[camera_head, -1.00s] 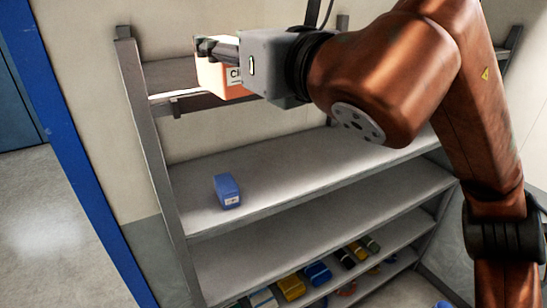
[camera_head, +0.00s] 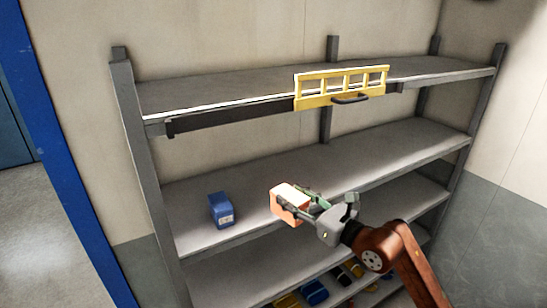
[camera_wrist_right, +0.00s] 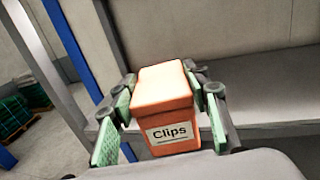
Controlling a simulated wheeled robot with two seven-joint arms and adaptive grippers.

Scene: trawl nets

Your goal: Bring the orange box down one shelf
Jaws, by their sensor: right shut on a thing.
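The orange box (camera_head: 290,198) is in my right gripper (camera_head: 302,205), in front of or over the second shelf (camera_head: 265,190) from the top in the head view. In the right wrist view the orange box (camera_wrist_right: 163,100) stands between the green-padded fingers of my right gripper (camera_wrist_right: 163,112), with its "Clips" label facing the camera. The gripper is shut on it. I cannot tell whether the box touches the shelf. The top shelf (camera_head: 220,88) holds no box. My left gripper is not in view.
A blue box (camera_head: 221,210) stands on the second shelf, left of the orange box. A yellow rail gate (camera_head: 341,86) is on the top shelf's front edge, along a dark bar (camera_head: 230,117). Several coloured items lie on a low shelf. A blue post (camera_head: 75,205) stands at left.

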